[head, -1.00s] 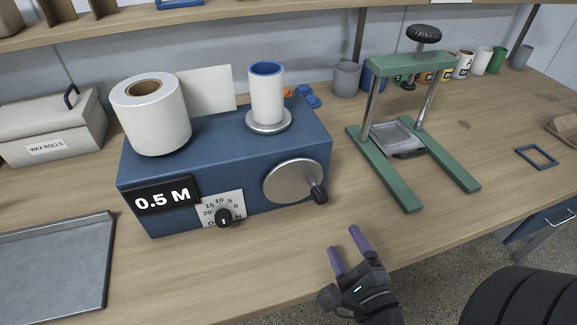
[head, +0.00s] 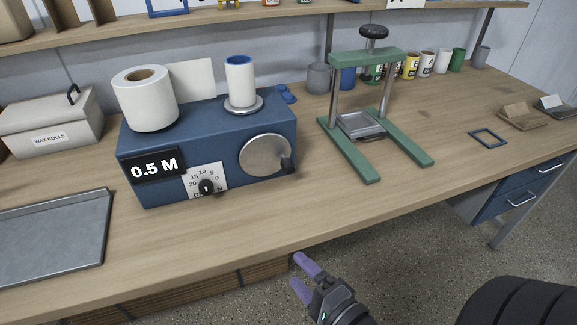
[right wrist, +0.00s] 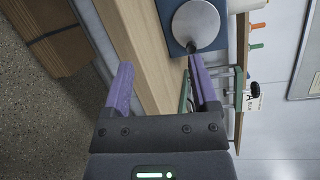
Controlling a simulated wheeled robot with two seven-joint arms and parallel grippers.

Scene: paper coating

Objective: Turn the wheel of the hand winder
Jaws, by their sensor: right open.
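The hand winder (head: 225,150) is a blue box on the bench, with a white paper roll (head: 147,105) and a white core with a blue rim (head: 240,82) on top. Its wheel (head: 265,154) is a grey disc on the front face, with a black crank knob (head: 286,165) at its lower right. The wheel (right wrist: 196,24) also shows in the right wrist view, ahead of the fingers. My right gripper (head: 302,274) is open and empty, off the bench's front edge, below and apart from the wheel. It also shows in the right wrist view (right wrist: 160,88). My left gripper is not in view.
A green press (head: 363,110) stands right of the winder. A grey metal tray (head: 55,238) lies at the front left, with a wax rolls box (head: 50,125) behind it. Bench space (head: 330,195) in front of the winder is clear. Cardboard (right wrist: 48,35) stands below the bench edge.

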